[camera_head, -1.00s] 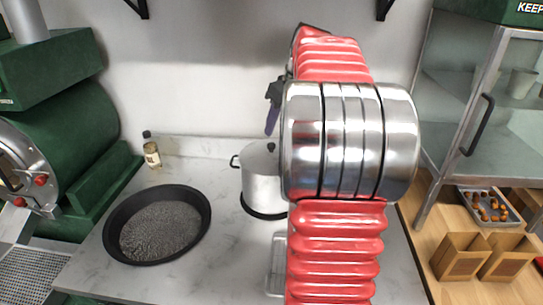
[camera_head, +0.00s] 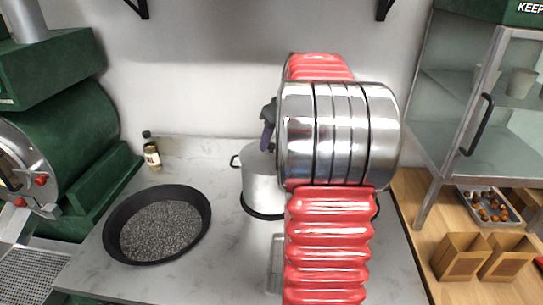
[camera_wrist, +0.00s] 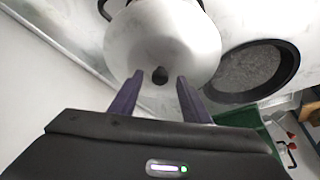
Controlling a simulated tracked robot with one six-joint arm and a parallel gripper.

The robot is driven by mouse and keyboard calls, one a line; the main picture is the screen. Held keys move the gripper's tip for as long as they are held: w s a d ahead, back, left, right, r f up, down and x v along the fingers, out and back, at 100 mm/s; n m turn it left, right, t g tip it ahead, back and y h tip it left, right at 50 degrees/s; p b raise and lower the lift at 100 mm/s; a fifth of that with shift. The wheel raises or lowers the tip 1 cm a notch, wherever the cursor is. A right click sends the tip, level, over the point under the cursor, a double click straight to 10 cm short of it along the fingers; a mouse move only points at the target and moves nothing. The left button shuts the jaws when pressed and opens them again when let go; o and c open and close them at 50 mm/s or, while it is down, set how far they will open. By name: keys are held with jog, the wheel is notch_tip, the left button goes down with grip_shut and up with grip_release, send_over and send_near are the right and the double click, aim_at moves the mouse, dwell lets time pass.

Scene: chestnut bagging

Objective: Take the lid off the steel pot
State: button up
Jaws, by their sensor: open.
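The steel pot (camera_head: 262,184) stands on the marble counter, partly hidden behind my red arm in the head view. Its lid (camera_wrist: 163,50) is on it and fills the upper middle of the wrist view. The dark lid knob (camera_wrist: 159,76) shows between and just beyond my fingertips. My gripper (camera_wrist: 157,88) is open, with one purple finger on each side of the knob's line and nothing held. In the head view my gripper (camera_head: 267,134) is mostly hidden by the arm, just above the pot.
A black pan of grey grains (camera_head: 112,247) lies left of the pot. A small bottle (camera_head: 151,153) stands behind it. A green machine (camera_head: 75,135) is at the left. Paper bags (camera_head: 461,257) and a chestnut tray (camera_head: 513,222) are on the right wooden counter.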

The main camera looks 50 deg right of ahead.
jog(key=shift+w+f, duration=0.2)
jog(key=shift+f, duration=0.3)
grip_shut()
dwell(0.5)
